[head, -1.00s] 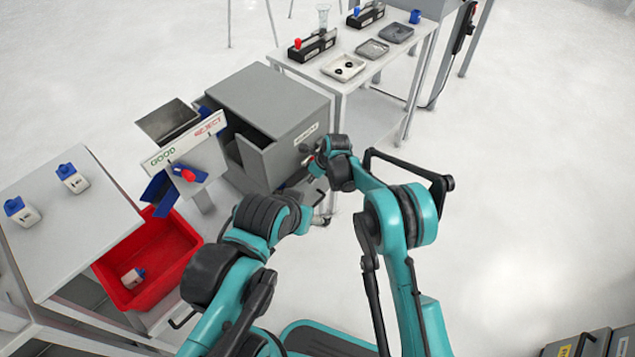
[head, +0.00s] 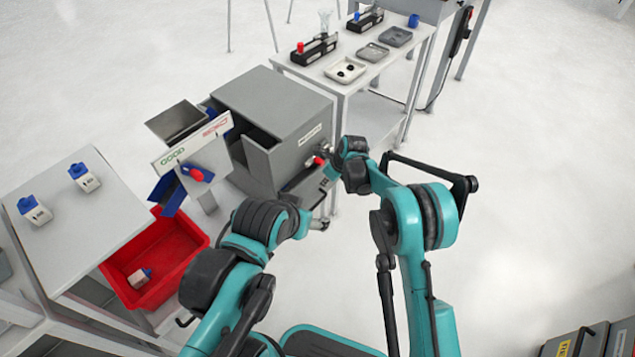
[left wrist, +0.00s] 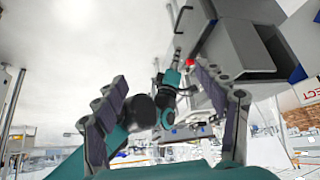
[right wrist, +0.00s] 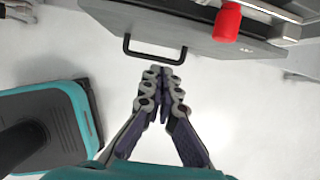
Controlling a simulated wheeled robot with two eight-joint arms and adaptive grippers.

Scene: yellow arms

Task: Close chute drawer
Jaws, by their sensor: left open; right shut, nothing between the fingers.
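The grey chute cabinet (head: 275,98) stands left of centre in the head view, with an open-topped front section. In the right wrist view a grey panel (right wrist: 90,20) carries a black bar handle (right wrist: 155,57). My right gripper (right wrist: 160,72) is shut and empty, its tips close to that handle; contact is unclear. In the head view the right gripper (head: 328,152) is beside the cabinet's right side. My left gripper (left wrist: 162,80) is open and empty, below the cabinet front; my right arm shows between its fingers. How far the drawer stands out is unclear.
A red cylinder (right wrist: 227,22) is near the panel. A GOOD/REJECT sign (head: 192,143) and blue chute stand left of the cabinet. A red bin (head: 150,262) and a table with white-blue parts (head: 85,177) are further left. A workbench (head: 335,65) stands behind.

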